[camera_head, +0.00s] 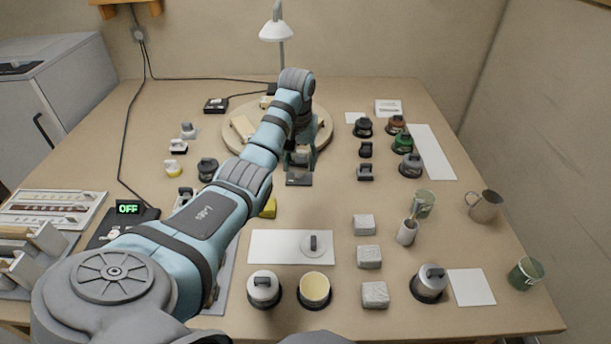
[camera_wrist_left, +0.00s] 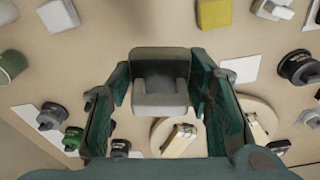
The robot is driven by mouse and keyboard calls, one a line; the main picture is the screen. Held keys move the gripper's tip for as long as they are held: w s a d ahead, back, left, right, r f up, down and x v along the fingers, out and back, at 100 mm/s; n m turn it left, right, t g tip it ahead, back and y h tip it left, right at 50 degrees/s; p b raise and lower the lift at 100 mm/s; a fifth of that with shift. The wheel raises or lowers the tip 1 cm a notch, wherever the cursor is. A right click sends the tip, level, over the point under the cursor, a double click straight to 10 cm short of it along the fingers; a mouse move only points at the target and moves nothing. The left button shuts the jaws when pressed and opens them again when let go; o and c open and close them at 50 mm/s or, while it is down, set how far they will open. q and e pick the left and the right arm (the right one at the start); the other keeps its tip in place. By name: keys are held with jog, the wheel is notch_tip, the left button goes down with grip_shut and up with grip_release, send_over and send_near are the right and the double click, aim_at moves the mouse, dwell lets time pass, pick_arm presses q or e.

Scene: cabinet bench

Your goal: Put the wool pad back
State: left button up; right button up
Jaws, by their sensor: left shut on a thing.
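My left gripper (camera_head: 300,163) is over the middle of the bench, in front of the round wooden board. It is shut on a small grey pad with a raised grip (camera_head: 299,179), which looks like the wool pad. In the left wrist view the same pad (camera_wrist_left: 160,100) sits between the two green fingers of the left gripper (camera_wrist_left: 160,82). How far the pad is above the bench cannot be told. My right gripper is not in view.
The round board (camera_head: 322,142) with a wooden block (camera_head: 242,128) lies just behind. Dark-based handled tools, such as the green one (camera_head: 403,143), stand to the right. A yellow block (camera_head: 270,208), a white sheet (camera_head: 275,247) and grey blocks (camera_head: 368,257) lie nearer. Bare bench surrounds the pad.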

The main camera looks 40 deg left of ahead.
pick_arm(q)
jog(key=shift+w+d+r+n+b, duration=0.25)
jog(key=shift+r+n+b, duration=0.2)
jog(key=shift+n, duration=0.45)
jog(key=shift+d+f+n, duration=0.1)
jog(key=shift+d+n, duration=0.05)
jog(key=shift+n, duration=0.15)
jog(key=b, duration=0.4)
send_over(303, 211)
jog(key=f, duration=1.3)
jog(key=shift+s+d+f, duration=0.15)
jog(key=shift+s+f, duration=0.05)
jog(key=shift+f, duration=0.05)
notch_tip(303, 211, down, 5)
jog(key=shift+d+b, duration=0.1)
jog(key=shift+b, duration=0.55)
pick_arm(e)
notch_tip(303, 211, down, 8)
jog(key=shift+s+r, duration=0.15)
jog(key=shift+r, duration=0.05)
pick_arm(q)
jog(key=o, duration=1.6)
jog(key=shift+c, duration=0.2)
